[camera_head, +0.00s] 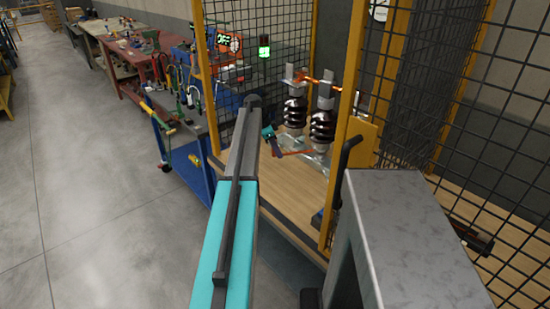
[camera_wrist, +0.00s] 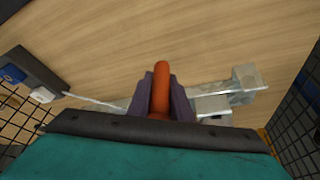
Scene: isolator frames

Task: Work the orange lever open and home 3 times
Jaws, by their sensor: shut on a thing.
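The orange lever (camera_wrist: 162,76) stands between the two dark fingers of my gripper (camera_wrist: 163,90) in the wrist view, its rounded end showing past them. My gripper is shut on it. In the head view my gripper (camera_head: 271,143) is small, at the near end of the lever (camera_head: 297,153), low in front of the dark ribbed insulators (camera_head: 321,128). The lever's pivot is hard to make out. Grey metal brackets (camera_wrist: 245,84) of the device show to the right of the fingers in the wrist view.
Black mesh walls with yellow posts (camera_head: 343,120) enclose the wooden deck (camera_head: 290,187) around the device. An orange bar (camera_head: 305,78) sits at the insulator tops. A dark block with a blue part (camera_wrist: 13,74) lies left in the wrist view. Workbenches (camera_head: 140,65) stand outside, left.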

